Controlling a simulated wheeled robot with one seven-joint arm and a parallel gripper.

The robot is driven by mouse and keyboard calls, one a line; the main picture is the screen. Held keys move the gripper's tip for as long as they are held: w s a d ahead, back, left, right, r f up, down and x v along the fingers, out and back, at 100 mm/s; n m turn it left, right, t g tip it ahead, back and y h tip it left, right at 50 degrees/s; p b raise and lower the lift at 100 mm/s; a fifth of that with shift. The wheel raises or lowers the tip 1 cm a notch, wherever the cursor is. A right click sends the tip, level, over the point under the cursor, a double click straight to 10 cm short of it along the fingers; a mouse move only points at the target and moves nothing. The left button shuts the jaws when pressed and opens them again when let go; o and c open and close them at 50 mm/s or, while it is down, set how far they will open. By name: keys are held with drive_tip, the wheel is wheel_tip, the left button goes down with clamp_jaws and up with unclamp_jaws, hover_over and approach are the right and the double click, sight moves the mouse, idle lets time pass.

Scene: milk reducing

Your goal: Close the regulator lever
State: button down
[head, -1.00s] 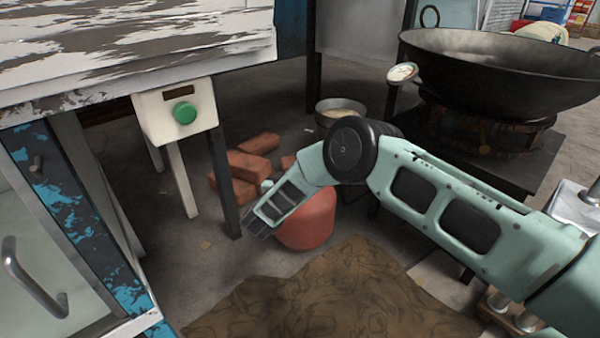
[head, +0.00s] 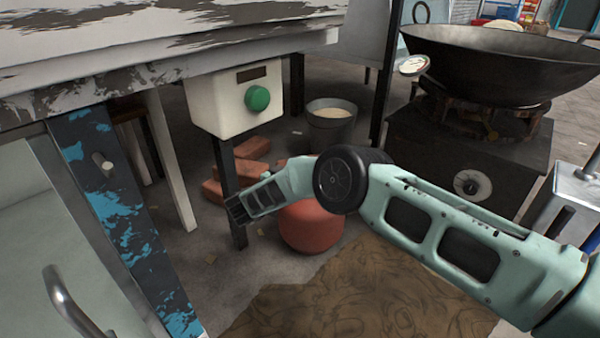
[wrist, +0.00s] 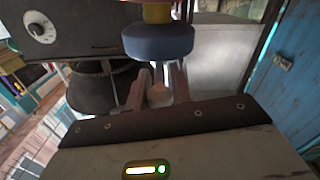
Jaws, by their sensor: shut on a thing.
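A blue round regulator (wrist: 158,42) with a brass-coloured neck (wrist: 157,13) is at the top of the wrist view, which looks upside down. My gripper (wrist: 160,92) is just below it in that view. Its two fingers are close together around a small pale piece (wrist: 159,96), seemingly the regulator lever; its exact position is hard to read. In the head view my gripper (head: 238,210) is low, left of a rounded red cylinder (head: 312,230). My arm hides the cylinder's top, and the regulator cannot be made out there.
A white box with a green knob (head: 257,98) hangs under the worn table (head: 170,60). Bricks (head: 250,147) and a metal pot (head: 331,128) stand behind. A wok (head: 500,70) sits on a dark stove (head: 460,150) at right. A brown mat (head: 350,300) lies in front.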

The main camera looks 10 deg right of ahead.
drive_tip(key=shift+f, duration=0.25)
drive_tip(key=c, duration=1.3)
unclamp_jaws()
drive_tip(key=shift+r, duration=0.1)
drive_tip(key=shift+s+a+r+p, duration=0.1)
drive_tip(key=shift+s+a+p, duration=0.25)
drive_tip(key=shift+a, duration=0.1)
drive_tip(key=p+v, duration=0.4)
drive_tip(key=v, duration=1.2)
drive_tip(key=shift+s, duration=0.15)
